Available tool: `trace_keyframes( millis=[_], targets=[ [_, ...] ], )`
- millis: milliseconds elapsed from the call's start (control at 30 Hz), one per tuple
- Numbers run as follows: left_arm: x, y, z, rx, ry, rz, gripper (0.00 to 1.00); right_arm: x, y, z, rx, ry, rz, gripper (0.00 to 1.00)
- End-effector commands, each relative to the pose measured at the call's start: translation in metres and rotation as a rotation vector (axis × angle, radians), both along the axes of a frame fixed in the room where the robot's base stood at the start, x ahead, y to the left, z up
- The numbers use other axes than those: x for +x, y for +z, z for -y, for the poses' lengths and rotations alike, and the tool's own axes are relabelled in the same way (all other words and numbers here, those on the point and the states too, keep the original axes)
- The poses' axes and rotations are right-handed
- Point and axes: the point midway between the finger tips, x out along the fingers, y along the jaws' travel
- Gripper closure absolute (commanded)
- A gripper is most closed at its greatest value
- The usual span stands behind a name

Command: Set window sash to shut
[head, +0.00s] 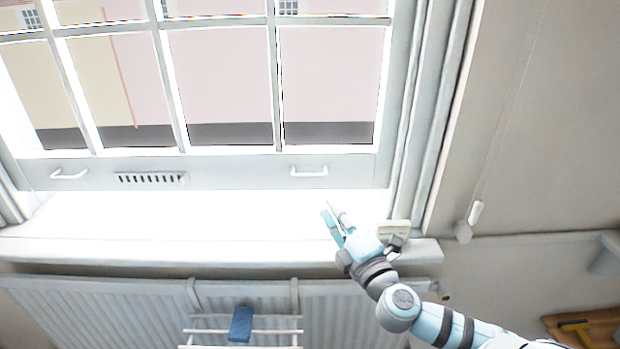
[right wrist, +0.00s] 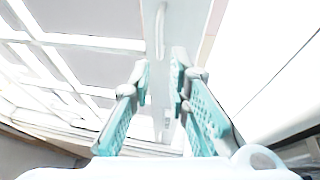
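The window sash (head: 240,168) is white with several panes. Its bottom rail stands above the sill, with a bright gap below it, so it is raised. The rail carries a right handle (head: 309,173) and a left handle (head: 69,174). My right gripper (head: 333,210) is just below and slightly right of the right handle, over the sill, apart from it in the head view. In the right wrist view its teal fingers (right wrist: 160,68) are apart with nothing held, and a white handle (right wrist: 160,42) shows beyond the tips. My left gripper is not in view.
The white sill (head: 200,251) runs under the window, with a small pale box (head: 394,229) at its right end. Below are a radiator (head: 90,315) and a rack with a blue cloth (head: 241,324). A cord with a pull (head: 475,212) hangs at right.

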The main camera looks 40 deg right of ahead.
Motion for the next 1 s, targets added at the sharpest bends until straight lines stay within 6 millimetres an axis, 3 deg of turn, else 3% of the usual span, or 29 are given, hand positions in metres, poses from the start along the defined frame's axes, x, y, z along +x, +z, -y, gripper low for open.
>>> trace_keyframes(
  millis=[300, 500, 900, 1000],
  targets=[
    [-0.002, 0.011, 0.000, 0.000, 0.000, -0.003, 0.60, 0.083, 0.016, 0.022, 0.011, -0.005, 0.003, 0.83],
    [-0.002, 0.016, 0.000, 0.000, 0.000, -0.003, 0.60, 0.115, 0.019, 0.031, 0.011, -0.004, 0.000, 0.83],
    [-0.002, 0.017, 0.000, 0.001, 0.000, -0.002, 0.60, 0.125, 0.019, 0.033, 0.009, -0.002, -0.001, 0.83],
    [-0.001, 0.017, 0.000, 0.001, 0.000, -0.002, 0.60, 0.125, 0.019, 0.033, 0.009, -0.002, -0.001, 0.99]
  ],
)
